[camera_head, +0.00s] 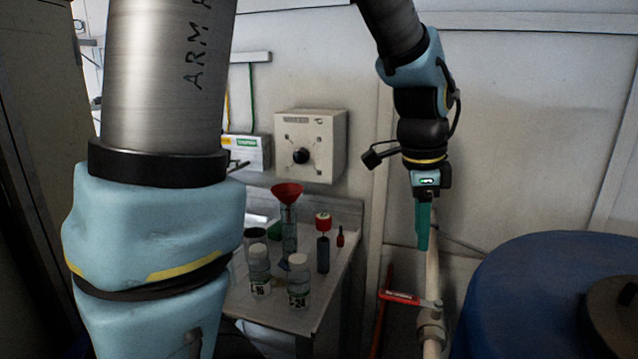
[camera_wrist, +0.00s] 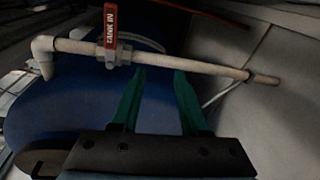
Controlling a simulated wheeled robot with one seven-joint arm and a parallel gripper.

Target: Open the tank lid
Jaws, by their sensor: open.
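The blue tank (camera_head: 540,285) stands at the lower right of the head view, cut off by the frame edge. Its dark round lid (camera_head: 612,312) shows partly at the far right. In the wrist view the blue tank (camera_wrist: 75,105) lies behind a pipe, and a brown round part, apparently the lid (camera_wrist: 38,163), shows at the lower left, partly hidden by my gripper's body. My gripper (camera_head: 422,245) points down to the left of the tank, above the pipe valve. In the wrist view its two green fingers (camera_wrist: 158,75) are apart with nothing between them.
A pale pipe (camera_head: 433,275) with a red-handled valve (camera_head: 399,297) stands beside the tank; the handle (camera_wrist: 110,25) reads "TANK IN". A metal bench (camera_head: 325,285) holds bottles and a red funnel (camera_head: 287,193). A control box (camera_head: 311,145) is on the wall.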

